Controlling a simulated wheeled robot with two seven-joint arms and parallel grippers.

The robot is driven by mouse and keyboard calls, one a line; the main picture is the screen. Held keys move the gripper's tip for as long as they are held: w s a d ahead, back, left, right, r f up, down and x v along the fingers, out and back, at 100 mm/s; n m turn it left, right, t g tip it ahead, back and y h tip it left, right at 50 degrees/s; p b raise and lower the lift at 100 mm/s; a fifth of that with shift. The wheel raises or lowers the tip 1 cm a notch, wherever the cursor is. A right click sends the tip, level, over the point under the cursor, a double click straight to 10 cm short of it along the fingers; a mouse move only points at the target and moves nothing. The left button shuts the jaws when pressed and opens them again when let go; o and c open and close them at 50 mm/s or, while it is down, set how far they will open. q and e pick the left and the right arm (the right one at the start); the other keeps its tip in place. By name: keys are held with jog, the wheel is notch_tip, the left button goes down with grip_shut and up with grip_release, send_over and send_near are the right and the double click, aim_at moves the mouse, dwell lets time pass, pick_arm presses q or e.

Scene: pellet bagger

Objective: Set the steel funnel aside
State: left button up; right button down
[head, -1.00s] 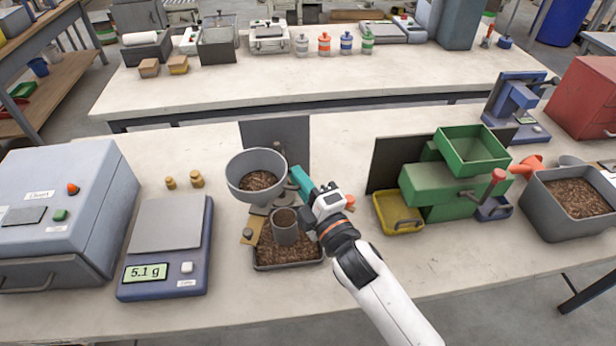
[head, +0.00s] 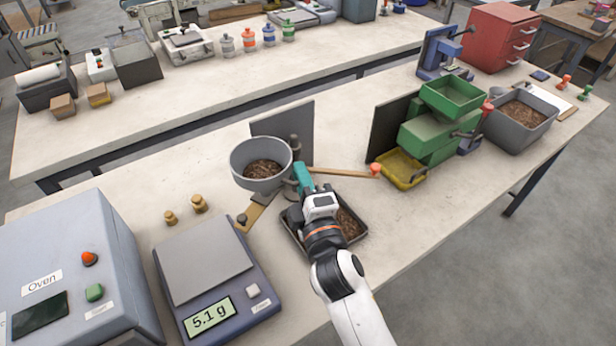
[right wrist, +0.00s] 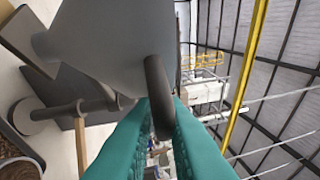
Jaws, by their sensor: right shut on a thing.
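The grey steel funnel (head: 240,174), a round bowl with brown pellets visible inside, is at the middle of the bench. My right gripper (head: 302,178) is at its right side in the head view. In the right wrist view the teal fingers (right wrist: 160,125) are shut on the dark ring handle (right wrist: 157,95) of the grey funnel body (right wrist: 115,35). Whether the funnel rests on its stand or hangs free, I cannot tell. My left gripper is not in view.
A dark tray of pellets (head: 352,240) lies below, partly hidden by my right arm. A dark upright plate (head: 285,125) stands behind the funnel. A scale (head: 205,265) and two brass weights (head: 199,204) are at left, a green machine (head: 430,133) at right.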

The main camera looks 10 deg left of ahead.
jog(key=shift+a+r, duration=0.2)
jog(key=shift+r, duration=0.3)
jog(key=c, duration=1.6)
grip_release()
jog(key=shift+o, duration=0.4)
jog(key=shift+f, duration=0.2)
jog(key=shift+d+f, duration=0.1)
jog(key=shift+f, duration=0.05)
jog(key=b+v, duration=0.3)
jog(key=v, duration=0.9)
